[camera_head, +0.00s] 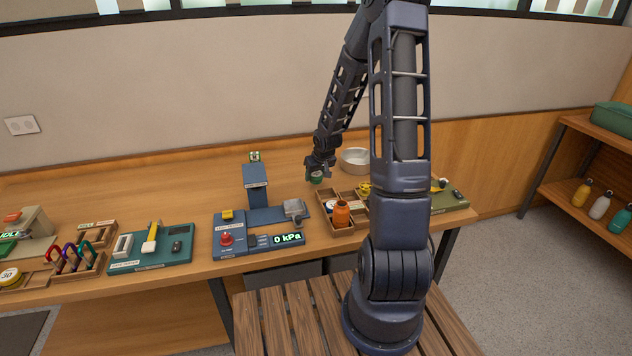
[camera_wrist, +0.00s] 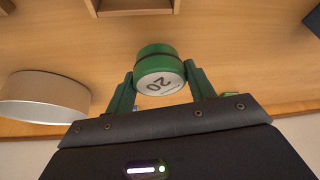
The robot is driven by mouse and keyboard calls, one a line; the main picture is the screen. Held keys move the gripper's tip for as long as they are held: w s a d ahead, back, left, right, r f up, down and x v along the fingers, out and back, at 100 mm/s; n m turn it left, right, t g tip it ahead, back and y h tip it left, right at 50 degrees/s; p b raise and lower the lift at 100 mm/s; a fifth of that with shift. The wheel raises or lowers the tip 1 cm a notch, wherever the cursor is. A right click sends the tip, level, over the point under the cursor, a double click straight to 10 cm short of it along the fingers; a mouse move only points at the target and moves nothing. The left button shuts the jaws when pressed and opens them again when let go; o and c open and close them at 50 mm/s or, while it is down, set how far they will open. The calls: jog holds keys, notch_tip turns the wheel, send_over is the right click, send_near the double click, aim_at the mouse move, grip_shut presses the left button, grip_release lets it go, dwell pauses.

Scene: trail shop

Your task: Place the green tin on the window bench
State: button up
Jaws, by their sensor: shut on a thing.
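The green tin (camera_wrist: 159,70) is a short green cylinder with a pale end face marked 20. In the wrist view my gripper (camera_wrist: 160,80) is shut on it, with one dark green finger on each side. In the head view my gripper (camera_head: 320,170) is over the back of the long wooden bench (camera_head: 110,185) below the window strip, and the green tin (camera_head: 317,178) shows small under it. Whether the tin touches the bench top cannot be told.
A round pale bowl (camera_head: 355,160) stands just right of my gripper; it also shows in the wrist view (camera_wrist: 42,98). A wooden compartment box (camera_head: 345,228) with an orange bottle (camera_head: 342,213) is in front. A blue gauge device (camera_head: 257,215) stands left. The bench's back left is clear.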

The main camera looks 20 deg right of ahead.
aim_at(316, 180)
jog(key=shift+f, duration=1.55)
jog(key=shift+f, duration=0.15)
jog(key=o, duration=1)
